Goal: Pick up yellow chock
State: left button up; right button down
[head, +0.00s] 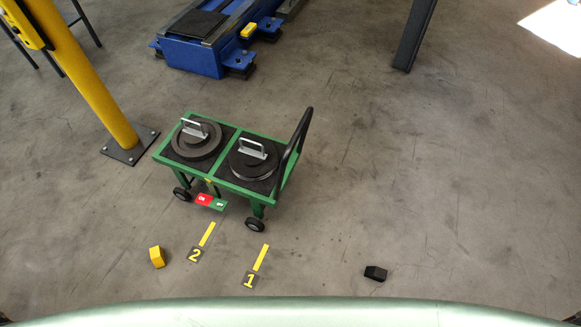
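A small yellow chock (157,257) lies on the concrete floor at the lower left, left of the floor marking with the number 2. It stands apart from the cart and nothing touches it. A black chock-like block (375,273) lies on the floor at the lower right. Neither of my grippers shows in the head view.
A green cart (216,180) with a black handle carries two dark discs with grey handles. Floor plates 2 (195,255) and 1 (249,280) have yellow stripes. A yellow post (88,80) stands left; a blue machine (190,55) is behind.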

aim_at(157, 253)
jog(key=u, duration=1.75)
